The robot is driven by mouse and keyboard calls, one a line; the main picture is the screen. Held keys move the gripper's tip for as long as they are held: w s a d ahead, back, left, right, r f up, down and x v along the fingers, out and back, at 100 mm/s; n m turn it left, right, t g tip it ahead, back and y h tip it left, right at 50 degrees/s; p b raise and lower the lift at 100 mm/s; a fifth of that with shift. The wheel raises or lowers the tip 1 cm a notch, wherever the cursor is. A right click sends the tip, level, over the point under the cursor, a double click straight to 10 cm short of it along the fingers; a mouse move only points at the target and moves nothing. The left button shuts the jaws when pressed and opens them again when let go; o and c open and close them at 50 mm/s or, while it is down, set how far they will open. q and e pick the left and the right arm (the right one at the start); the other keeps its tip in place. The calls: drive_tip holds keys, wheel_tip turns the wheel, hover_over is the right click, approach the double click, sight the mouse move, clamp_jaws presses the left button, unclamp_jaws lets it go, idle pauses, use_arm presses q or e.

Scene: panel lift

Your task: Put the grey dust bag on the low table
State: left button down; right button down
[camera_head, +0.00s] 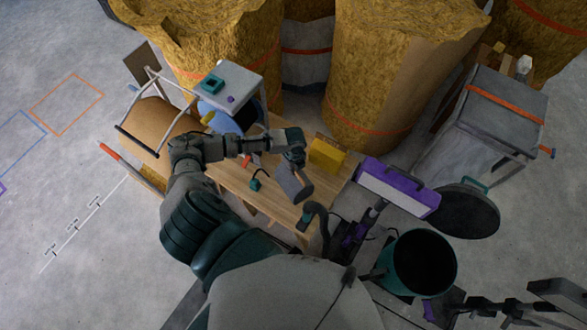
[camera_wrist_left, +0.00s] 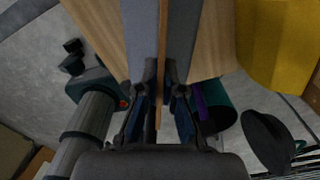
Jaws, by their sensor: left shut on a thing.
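My left gripper (camera_head: 294,152) reaches in from the left over a wooden table (camera_head: 230,188). It is shut on the grey dust bag (camera_head: 291,184), which hangs below the fingers, tilted, over the tabletop. I cannot tell whether the bag touches the wood. In the left wrist view the gripper (camera_wrist_left: 162,95) closes around the bag (camera_wrist_left: 185,35), with a thin brown strip along its middle. The wooden top (camera_wrist_left: 212,45) shows beneath it.
A yellow block (camera_head: 327,154) and a small teal item (camera_head: 255,183) are on the table near the bag. A white stand (camera_head: 240,78) is behind. A purple-and-white head (camera_head: 398,186) and a dark green bin (camera_head: 421,262) stand right. Straw-coloured rolls (camera_head: 375,85) block the back.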

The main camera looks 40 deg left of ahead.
use_arm(q)
drive_tip(key=shift+d, duration=0.15)
drive_tip(key=shift+f, duration=0.1)
drive_tip(key=c, duration=1.3)
unclamp_jaws()
drive_tip(key=shift+a+f, duration=0.1)
drive_tip(key=shift+a, duration=0.2)
wheel_tip(320, 180, up, 12)
drive_tip(key=shift+r+p, duration=0.1)
drive_tip(key=shift+p, duration=0.35)
drive_tip(key=shift+s, duration=0.1)
